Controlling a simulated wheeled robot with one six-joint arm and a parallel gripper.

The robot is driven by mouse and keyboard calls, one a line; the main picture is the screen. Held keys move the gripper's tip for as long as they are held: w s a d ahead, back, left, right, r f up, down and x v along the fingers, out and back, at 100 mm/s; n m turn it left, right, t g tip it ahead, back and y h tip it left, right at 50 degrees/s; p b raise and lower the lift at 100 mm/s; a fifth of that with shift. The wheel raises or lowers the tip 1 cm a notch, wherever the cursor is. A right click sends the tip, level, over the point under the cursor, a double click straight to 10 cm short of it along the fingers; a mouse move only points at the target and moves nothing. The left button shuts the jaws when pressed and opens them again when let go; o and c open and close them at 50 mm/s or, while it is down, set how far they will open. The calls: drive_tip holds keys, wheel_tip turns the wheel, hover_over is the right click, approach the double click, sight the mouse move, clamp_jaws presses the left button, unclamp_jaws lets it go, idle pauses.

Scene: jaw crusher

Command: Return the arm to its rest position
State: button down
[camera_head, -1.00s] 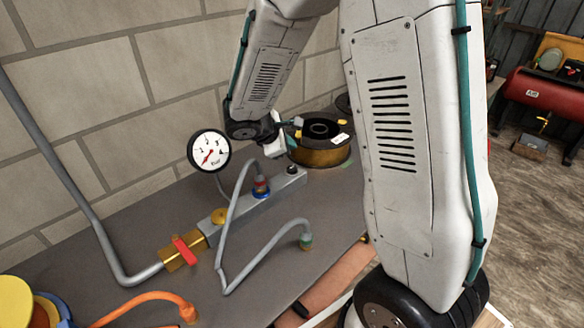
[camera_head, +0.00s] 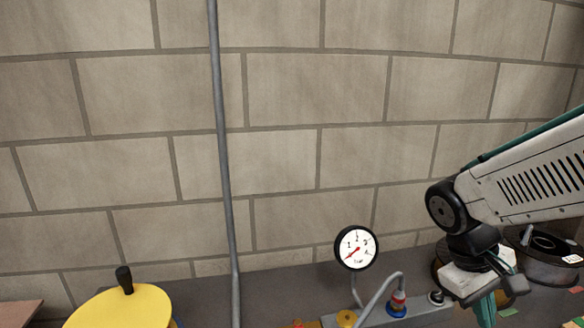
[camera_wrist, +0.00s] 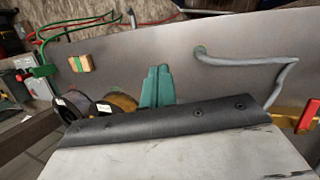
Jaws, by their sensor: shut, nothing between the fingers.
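My gripper (camera_head: 486,308) hangs at the lower right of the head view, pointing down over the grey bench (camera_head: 290,286). Its green fingers also show in the wrist view (camera_wrist: 157,86), side by side and shut with nothing between them. The fingertips are cut off by the bottom edge of the head view. My white arm enters from the right edge, with its wrist bent downward. No mark of a rest position shows.
Left of my gripper are a pressure gauge (camera_head: 356,248) and a grey manifold (camera_head: 420,313) with a hose. A dark reel (camera_head: 545,262) stands close on the right. A yellow wheel (camera_head: 122,307) is at lower left. A block wall (camera_head: 290,160) rises behind.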

drive_tip(key=s+a+r+m+t+y, duration=0.3)
drive_tip(key=s+a+r+y, duration=0.1)
drive_tip(key=s+r, duration=0.3)
drive_tip(key=shift+s+a, duration=0.65)
drive_tip(key=shift+s, duration=0.55)
